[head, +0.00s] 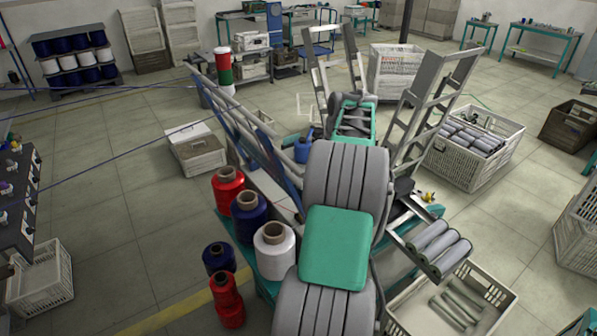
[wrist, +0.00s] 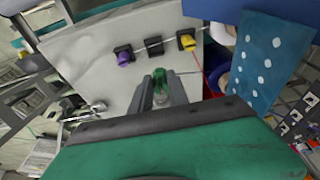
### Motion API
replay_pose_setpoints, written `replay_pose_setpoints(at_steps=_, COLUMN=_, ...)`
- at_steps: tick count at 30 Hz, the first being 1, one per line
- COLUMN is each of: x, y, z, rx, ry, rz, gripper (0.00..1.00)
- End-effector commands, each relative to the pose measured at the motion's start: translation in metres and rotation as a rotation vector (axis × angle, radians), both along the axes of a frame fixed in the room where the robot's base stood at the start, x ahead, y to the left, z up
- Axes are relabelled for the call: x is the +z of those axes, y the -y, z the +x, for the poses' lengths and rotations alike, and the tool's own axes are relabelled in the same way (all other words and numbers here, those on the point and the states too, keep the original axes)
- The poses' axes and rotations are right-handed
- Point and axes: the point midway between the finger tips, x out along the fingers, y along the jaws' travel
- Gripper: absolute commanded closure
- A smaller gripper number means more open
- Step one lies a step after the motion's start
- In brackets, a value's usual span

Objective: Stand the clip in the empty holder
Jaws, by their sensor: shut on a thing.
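In the wrist view my gripper (wrist: 160,88) is shut on a small green clip (wrist: 160,80), held between the two grey fingers in front of a pale panel (wrist: 95,65). Three dark holders stand in a row on this panel. The left holder has a purple clip (wrist: 124,59) and the right one has a yellow clip (wrist: 188,42). The middle holder (wrist: 154,45) shows no coloured clip and looks empty. The green clip is apart from it, lower in the picture. In the head view my arm hides the gripper and the holders.
A blue perforated plate (wrist: 270,62) stands right of the panel. In the head view, red (head: 228,187), navy (head: 249,214) and white (head: 273,246) thread cones stand left of my arm. A crate of grey bobbins (head: 472,145) is at right.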

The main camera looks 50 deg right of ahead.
Motion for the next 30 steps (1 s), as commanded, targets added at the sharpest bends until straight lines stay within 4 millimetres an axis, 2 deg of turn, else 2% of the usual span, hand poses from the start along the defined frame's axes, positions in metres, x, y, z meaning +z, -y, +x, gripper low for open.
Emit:
replay_pose_setpoints(at_steps=3, x=0.003, y=0.012, z=-0.006, rx=-0.007, ry=-0.004, rz=-0.005, gripper=1.00)
replay_pose_setpoints(at_steps=8, x=-0.011, y=0.010, z=-0.005, rx=-0.005, ry=-0.005, rz=-0.002, gripper=1.00)
replay_pose_setpoints(at_steps=12, x=-0.036, y=0.009, z=-0.003, rx=0.000, ry=-0.004, rz=-0.004, gripper=1.00)
replay_pose_setpoints(at_steps=20, x=-0.073, y=0.008, z=-0.002, rx=0.001, ry=-0.003, rz=-0.005, gripper=1.00)
replay_pose_setpoints(at_steps=21, x=-0.065, y=0.008, z=-0.002, rx=0.000, ry=-0.003, rz=-0.007, gripper=1.00)
replay_pose_setpoints(at_steps=30, x=-0.065, y=0.007, z=-0.007, rx=0.000, ry=-0.003, rz=-0.006, gripper=1.00)
